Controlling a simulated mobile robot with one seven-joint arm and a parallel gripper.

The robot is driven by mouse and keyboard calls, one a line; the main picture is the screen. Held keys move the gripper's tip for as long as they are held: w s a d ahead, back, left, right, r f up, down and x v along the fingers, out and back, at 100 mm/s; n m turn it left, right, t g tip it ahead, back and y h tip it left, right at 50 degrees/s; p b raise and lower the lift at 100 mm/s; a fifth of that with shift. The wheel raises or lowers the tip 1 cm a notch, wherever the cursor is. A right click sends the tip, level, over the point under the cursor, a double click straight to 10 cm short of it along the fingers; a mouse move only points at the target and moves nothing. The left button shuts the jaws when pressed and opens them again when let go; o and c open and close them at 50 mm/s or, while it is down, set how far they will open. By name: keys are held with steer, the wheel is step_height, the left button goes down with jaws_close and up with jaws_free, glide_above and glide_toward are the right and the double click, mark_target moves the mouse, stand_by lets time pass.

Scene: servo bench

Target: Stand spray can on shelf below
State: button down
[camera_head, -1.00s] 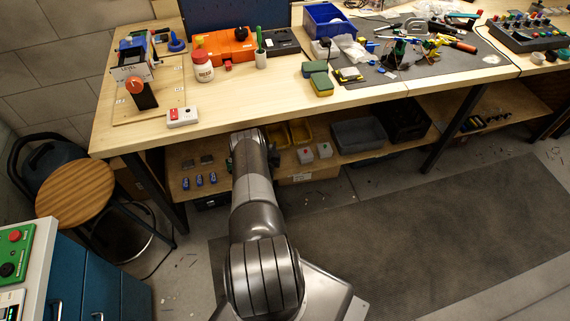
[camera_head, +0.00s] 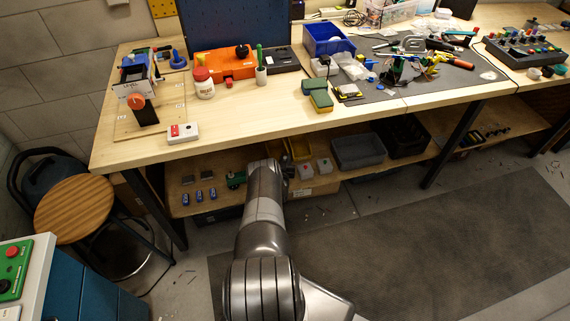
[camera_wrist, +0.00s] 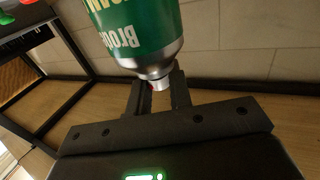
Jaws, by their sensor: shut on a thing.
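The spray can (camera_wrist: 135,28) is green with pale lettering, upside down in the wrist view, and a silver collar. It fills the top middle of that view and runs out past its upper edge. My gripper (camera_wrist: 160,88) is shut on its narrow cap end, with a dark finger on each side. The can's far end is out of view, so I cannot tell whether it touches anything. In the head view my arm reaches to the lower shelf (camera_head: 325,180) under the bench and hides the gripper. A small green shape (camera_head: 236,180) shows left of the arm; I cannot tell what it is.
Several blue items (camera_head: 198,197) lie on the shelf left of my arm. The bench top (camera_head: 240,130) overhangs the shelf. A wooden stool (camera_head: 75,208) stands at left.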

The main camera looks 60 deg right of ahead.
steer(key=shift+f, duration=1.65)
steer(key=c, duration=1.3)
jaws_free()
steer(key=shift+s+a, duration=0.1)
steer(key=shift+a, duration=0.1)
steer(key=v, duration=1.1)
steer(key=shift+s+a, duration=0.1)
steer(key=shift+a, duration=0.25)
